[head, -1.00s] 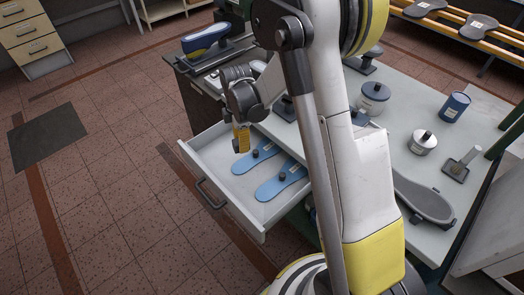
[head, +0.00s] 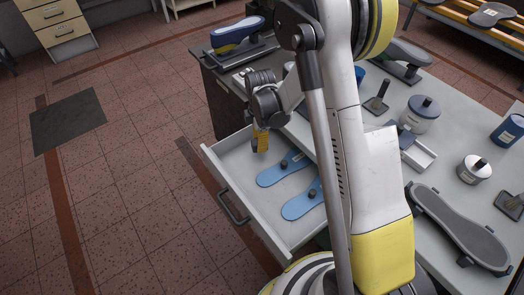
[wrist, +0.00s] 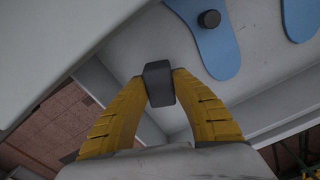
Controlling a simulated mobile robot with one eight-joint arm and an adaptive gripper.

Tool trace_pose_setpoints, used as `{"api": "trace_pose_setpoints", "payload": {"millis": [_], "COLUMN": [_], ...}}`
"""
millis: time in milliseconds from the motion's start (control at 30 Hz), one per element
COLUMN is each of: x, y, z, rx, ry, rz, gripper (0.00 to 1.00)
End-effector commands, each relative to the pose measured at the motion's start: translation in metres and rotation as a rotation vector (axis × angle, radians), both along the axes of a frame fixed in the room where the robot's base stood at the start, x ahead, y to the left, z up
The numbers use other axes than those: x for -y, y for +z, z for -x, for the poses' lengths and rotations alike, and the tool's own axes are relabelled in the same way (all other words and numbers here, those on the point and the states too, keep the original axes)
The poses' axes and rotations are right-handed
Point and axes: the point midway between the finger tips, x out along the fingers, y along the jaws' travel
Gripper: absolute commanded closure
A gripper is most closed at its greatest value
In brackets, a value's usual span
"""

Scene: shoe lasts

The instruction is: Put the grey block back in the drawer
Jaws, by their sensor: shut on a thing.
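In the wrist view, my gripper (wrist: 159,88) has its two yellow fingers shut on the dark grey block (wrist: 158,78). In the head view, my gripper (head: 260,141) points down over the back left part of the open drawer (head: 243,201). The block cannot be made out clearly in the head view. Inside the drawer lie two blue sole-shaped pieces with dark knobs, one further back (head: 284,168) and one nearer the front (head: 303,203). The wrist view shows the drawer floor (wrist: 130,45) beyond the block. The height of the block above it is hard to tell.
The bench top holds a blue shoe last on a stand (head: 238,35), a grey sole form (head: 461,229), a round tin (head: 474,169) and a small white tray (head: 419,154). My arm hides part of the bench. The drawer's left part is bare.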

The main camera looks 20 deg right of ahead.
Motion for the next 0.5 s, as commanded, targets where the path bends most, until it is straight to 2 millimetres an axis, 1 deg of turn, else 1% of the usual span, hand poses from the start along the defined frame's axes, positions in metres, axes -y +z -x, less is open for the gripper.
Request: {"api": "trace_pose_setpoints", "payload": {"millis": [100, 200, 500], "x": [0.0, 0.0, 0.0], "y": [-0.02, -0.031, -0.032], "z": [0.0, 0.0, 0.0], "rx": [0.0, 0.0, 0.0], "ry": [0.0, 0.0, 0.0], "rz": [0.0, 0.0, 0.0], "gripper": [1.0, 1.0, 1.0]}}
